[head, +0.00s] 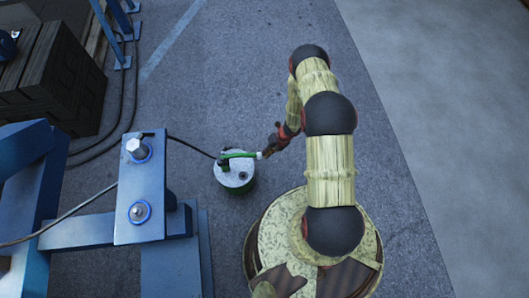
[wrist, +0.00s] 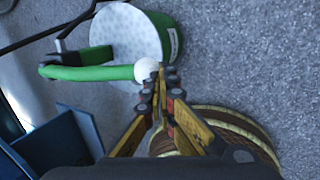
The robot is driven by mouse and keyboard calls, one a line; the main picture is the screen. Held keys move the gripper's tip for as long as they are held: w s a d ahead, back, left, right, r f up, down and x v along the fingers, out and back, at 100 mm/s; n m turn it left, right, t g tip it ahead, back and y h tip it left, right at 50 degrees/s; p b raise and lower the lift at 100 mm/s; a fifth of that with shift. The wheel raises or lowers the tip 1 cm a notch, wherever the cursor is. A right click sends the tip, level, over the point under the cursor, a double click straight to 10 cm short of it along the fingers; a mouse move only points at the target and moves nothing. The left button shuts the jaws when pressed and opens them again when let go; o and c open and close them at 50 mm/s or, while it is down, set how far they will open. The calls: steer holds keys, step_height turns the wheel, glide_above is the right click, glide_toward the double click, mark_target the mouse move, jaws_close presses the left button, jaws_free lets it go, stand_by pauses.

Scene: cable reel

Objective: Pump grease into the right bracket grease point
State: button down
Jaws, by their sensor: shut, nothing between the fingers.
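A grease pump, a pale round canister (head: 235,178), stands on the floor left of my arm. Its green lever (head: 238,154) reaches right over the lid and ends in a white knob. In the wrist view the canister (wrist: 125,35) is at the top, with the green lever (wrist: 100,73) and white knob (wrist: 148,69). My gripper (head: 270,148) is shut and empty, its fingertips (wrist: 161,80) right beside the knob; I cannot tell whether they touch. A blue bracket (head: 142,185) with two bolt-like fittings stands left of the pump. I cannot tell which part is the grease point.
A thin black hose (head: 190,147) runs from the pump to behind the bracket. A grey cable (head: 70,211) crosses the blue frame. Dark stacked blocks (head: 50,80) and black cables lie at upper left. The floor above the pump is clear.

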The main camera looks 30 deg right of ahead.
steer(key=p+v, duration=0.4)
steer(key=v, duration=0.9)
steer(key=shift+d+p, duration=0.25)
steer(key=shift+p, duration=0.05)
steer(key=shift+f, duration=0.15)
stand_by(0.8)
